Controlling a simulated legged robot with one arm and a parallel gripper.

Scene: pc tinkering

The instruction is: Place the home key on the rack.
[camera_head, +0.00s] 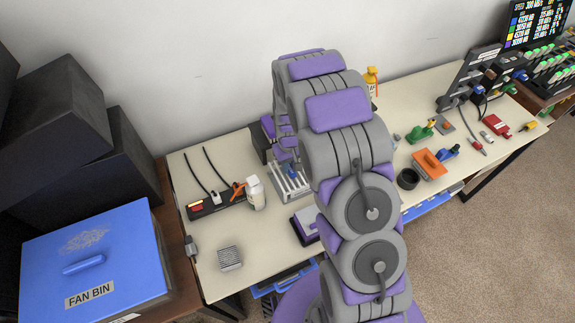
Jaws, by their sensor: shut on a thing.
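My gripper (289,157) shows only in part, left of my large grey and purple arm, which hides much of it. It points down over the rack (278,191), a pale slotted holder standing on the cream table. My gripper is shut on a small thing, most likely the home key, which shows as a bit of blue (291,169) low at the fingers. It is too small to make out its shape, or to tell whether it touches the rack.
A white bottle (256,194) and a dark power strip (217,205) stand left of the rack. A grey finned block (230,258) lies at the front left. A blue fan bin (95,260) stands at far left. Tools and an orange block (430,165) lie right of my arm.

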